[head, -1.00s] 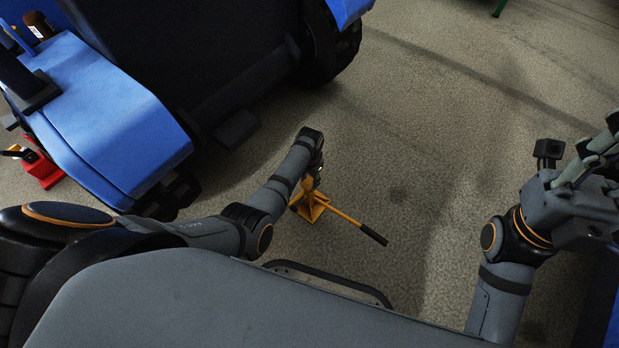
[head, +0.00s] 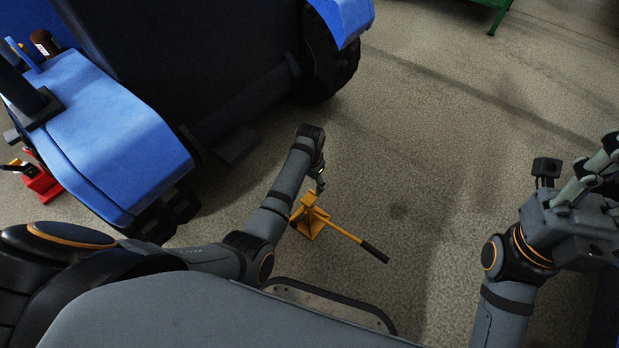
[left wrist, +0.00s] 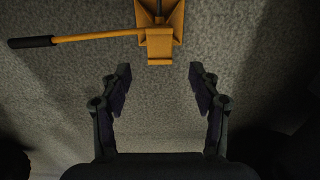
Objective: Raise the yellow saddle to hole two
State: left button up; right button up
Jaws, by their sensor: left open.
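A yellow jack stand (head: 309,222) with a long handle ending in a black grip stands on the floor in the head view. In the left wrist view, the yellow saddle (left wrist: 159,46) is the block on the post in front of the base, near the top of the picture. The holes and pin cannot be made out. My left gripper (head: 320,184) is open and empty beside the stand's top. In the left wrist view its fingers (left wrist: 162,88) are spread, apart from the saddle. My right gripper (head: 590,178) is raised at the right, away from the stand; its finger opening is unclear.
A blue vehicle (head: 110,135) with a dark tyre (head: 330,62) stands to the left and behind. A red jack (head: 40,182) sits at the far left. Green legs (head: 497,12) show at the top. The floor (head: 430,140) right of the stand is clear.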

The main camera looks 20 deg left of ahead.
pick_arm(q)
notch_tip(320, 180, up, 4)
dwell(0.6)
